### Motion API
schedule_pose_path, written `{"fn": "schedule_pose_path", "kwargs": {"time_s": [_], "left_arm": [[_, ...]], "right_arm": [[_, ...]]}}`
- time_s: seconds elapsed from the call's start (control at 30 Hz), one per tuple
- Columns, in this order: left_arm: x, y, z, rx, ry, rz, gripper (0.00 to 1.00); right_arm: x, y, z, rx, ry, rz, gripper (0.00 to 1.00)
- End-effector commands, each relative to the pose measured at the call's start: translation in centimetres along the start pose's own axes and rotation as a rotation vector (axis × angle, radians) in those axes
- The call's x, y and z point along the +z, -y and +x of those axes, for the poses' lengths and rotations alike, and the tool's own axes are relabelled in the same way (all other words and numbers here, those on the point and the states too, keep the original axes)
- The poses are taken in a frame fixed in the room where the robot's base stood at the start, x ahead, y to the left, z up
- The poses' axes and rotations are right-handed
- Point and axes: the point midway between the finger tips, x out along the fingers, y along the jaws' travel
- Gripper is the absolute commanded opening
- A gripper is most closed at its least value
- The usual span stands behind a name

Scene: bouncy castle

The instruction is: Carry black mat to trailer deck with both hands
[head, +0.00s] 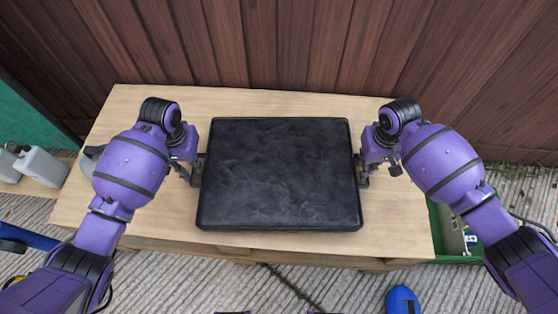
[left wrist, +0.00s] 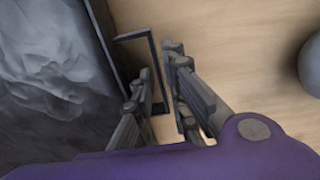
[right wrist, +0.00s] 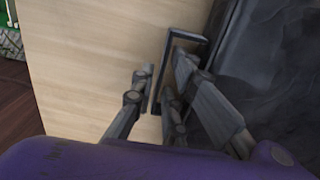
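The black mat (head: 282,165) is a thick, dark, rectangular pad lying flat on the wooden table. A dark loop handle sticks out from each short side. My left gripper (head: 190,174) is at the mat's left side; in the left wrist view its fingers stand apart on either side of the left handle (left wrist: 152,40). My right gripper (head: 364,174) is at the right side; in the right wrist view its fingers stand apart with a bar of the right handle (right wrist: 190,38) between them. Contact with the handles is hard to make out. I cannot identify the trailer deck here.
The pale wooden table (head: 290,104) has bare strips around the mat. A wooden plank wall (head: 290,45) stands behind it. Grey jugs (head: 40,165) are at the far left. A green crate (head: 452,235) is on the floor at right, and a blue object (head: 402,300) is in front.

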Motion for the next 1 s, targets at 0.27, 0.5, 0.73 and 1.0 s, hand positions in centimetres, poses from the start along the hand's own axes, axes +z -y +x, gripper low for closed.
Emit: {"fn": "schedule_pose_path", "kwargs": {"time_s": [0.27,0.5,0.73,1.0], "left_arm": [[0.1,0.0,1.6,-0.001,0.001,0.0,0.13],[0.1,0.0,1.6,-0.001,0.0,0.0,0.11],[0.1,0.0,1.6,-0.001,0.0,0.0,0.0],[0.1,0.0,1.6,0.0,0.0,0.0,0.0]], "right_arm": [[0.0,0.1,1.6,-0.001,0.0,0.0,0.13],[0.0,0.1,1.6,-0.001,-0.001,0.0,0.11],[0.0,0.0,1.6,-0.001,-0.001,0.0,0.0],[0.0,0.0,1.5,-0.001,-0.001,0.0,0.0]]}}
